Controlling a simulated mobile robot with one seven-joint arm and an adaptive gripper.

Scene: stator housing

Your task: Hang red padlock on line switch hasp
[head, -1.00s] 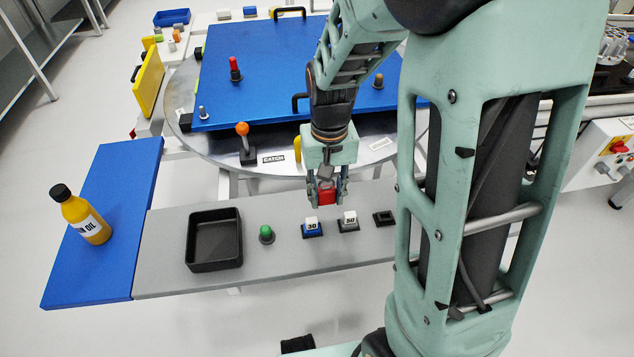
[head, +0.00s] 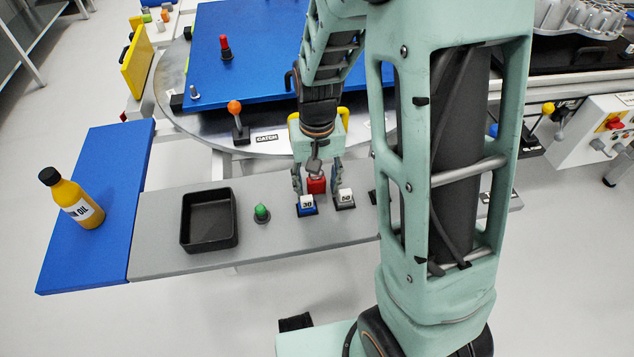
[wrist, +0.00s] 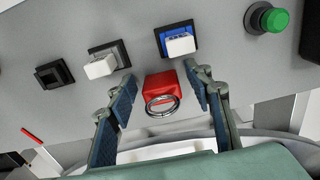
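The red padlock (head: 316,185) is at the rear part of the grey bench, just behind the blue-based block marked 30. In the wrist view the padlock (wrist: 160,84) has its metal ring shackle turned toward the camera. My gripper (head: 317,190) straddles it from above, one finger on each side. In the wrist view my gripper (wrist: 163,78) is open, with narrow gaps between the pads and the padlock. Whether the padlock rests on the bench is hard to tell. A red switch (head: 614,124) on a yellow plate is on the white box at far right; its hasp is too small to make out.
The grey bench (head: 160,255) holds a black tray (head: 209,220), a green button (head: 261,213), the 30 block (head: 306,204) and a 50 block (head: 344,198). An orange-knobbed lever (head: 238,122) stands behind. My arm hides the bench's right part.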

